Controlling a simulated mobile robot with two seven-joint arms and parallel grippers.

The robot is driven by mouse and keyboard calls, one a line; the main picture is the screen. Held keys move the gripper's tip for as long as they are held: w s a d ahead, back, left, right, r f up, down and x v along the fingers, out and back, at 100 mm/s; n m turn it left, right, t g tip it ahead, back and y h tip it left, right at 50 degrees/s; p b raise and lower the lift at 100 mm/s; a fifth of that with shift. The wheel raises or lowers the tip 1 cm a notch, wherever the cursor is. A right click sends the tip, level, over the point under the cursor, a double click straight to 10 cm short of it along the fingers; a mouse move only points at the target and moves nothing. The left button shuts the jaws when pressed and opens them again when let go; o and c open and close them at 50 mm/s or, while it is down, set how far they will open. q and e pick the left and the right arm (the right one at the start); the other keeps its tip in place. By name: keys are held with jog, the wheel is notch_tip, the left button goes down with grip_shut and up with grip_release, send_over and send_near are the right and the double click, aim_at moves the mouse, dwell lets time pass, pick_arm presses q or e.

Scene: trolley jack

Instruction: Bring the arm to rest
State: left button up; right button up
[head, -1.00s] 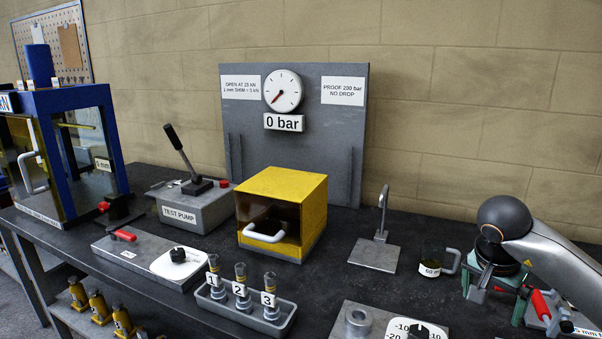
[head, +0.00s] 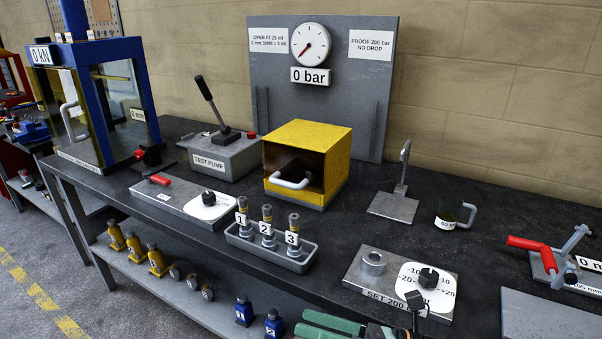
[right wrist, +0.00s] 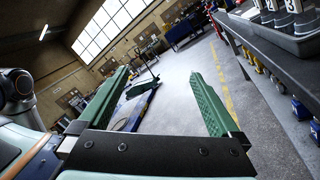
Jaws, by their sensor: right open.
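My right gripper (head: 312,322) shows at the bottom edge of the head view, its green fingers pointing left, low in front of the bench's front edge. In the right wrist view its two green fingers (right wrist: 158,82) stand wide apart with nothing between them, over the open floor. The rest of the right arm is mostly outside the head view. My left gripper is in neither current view.
The dark bench (head: 345,225) carries a yellow box (head: 310,150), a test pump (head: 222,155), a tray (head: 270,248) of numbered parts and a dial plate (head: 400,285). A lower shelf (head: 190,300) holds several small jacks. Open floor (right wrist: 180,75) lies beside the bench.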

jog(key=d+f+m+t+h, duration=0.5)
jog(key=f+m+h, duration=0.15)
jog(key=m, duration=0.85)
jog(key=d+f+m+t+h, duration=0.5)
jog(key=f+m+t+h, duration=0.15)
jog(key=m, duration=0.75)
jog(key=s+d+f+m+g+h, duration=0.3)
jog(key=s+f+m+g, duration=0.4)
jog(key=f, duration=0.8)
jog(key=s+d+m, duration=0.1)
jog(key=s+m, duration=0.2)
jog(key=s, duration=0.1)
jog(key=shift+s+m, duration=0.35)
jog(key=shift+m, duration=0.05)
